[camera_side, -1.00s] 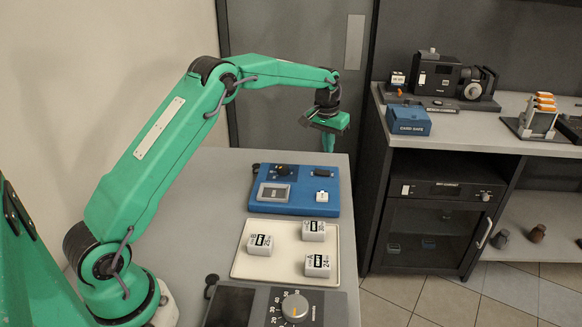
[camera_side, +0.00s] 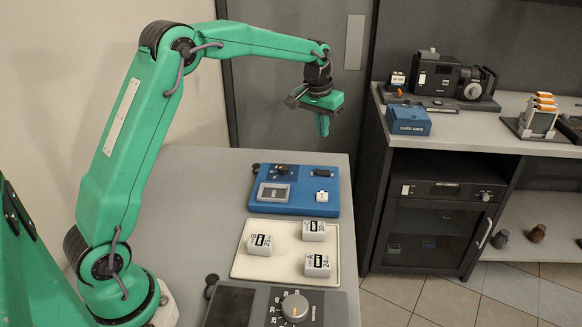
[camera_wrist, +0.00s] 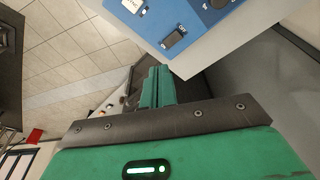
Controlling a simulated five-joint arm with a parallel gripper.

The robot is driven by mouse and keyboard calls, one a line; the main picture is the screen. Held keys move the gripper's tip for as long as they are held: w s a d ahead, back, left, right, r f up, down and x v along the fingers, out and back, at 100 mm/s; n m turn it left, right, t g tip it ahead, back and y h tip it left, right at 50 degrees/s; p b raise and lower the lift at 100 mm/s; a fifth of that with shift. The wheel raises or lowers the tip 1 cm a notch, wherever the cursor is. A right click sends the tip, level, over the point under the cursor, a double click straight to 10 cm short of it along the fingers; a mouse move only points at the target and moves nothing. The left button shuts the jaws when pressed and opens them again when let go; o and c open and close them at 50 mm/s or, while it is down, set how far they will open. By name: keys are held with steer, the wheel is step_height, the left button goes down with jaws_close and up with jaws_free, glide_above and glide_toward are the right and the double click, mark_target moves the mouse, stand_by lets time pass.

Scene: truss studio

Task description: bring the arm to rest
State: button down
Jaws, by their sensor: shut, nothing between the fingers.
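My gripper (camera_side: 323,124) hangs in the air above and behind the blue panel, pointing down. Its green fingers are shut with nothing between them. In the wrist view the closed fingers (camera_wrist: 158,86) point past the edge of the grey table towards the floor. My arm is raised, its elbow high at the upper left of the side view.
The blue panel (camera_side: 262,205) lies on the grey table (camera_side: 185,215). In front are a cream tray (camera_side: 240,270) with three white blocks and a dark dial unit (camera_side: 335,312). At right, a bench (camera_side: 470,130) carries a blue card safe (camera_side: 408,120) and black devices.

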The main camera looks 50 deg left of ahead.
steer(key=s+d+r+m+t, duration=0.1)
steer(key=s+d+r, duration=0.3)
steer(key=s, duration=0.5)
steer(key=s+d+r+t, duration=0.1)
steer(key=s+r, duration=0.4)
steer(key=s, duration=0.4)
steer(key=s+d+f, duration=0.1)
steer(key=s+f, duration=0.1)
steer(key=s, duration=0.6)
steer(key=s+d+f+m+t, duration=0.1)
steer(key=s+f, duration=0.1)
steer(key=s, duration=0.6)
steer(key=shift+s+d, duration=0.25)
steer(key=shift+s, duration=0.05)
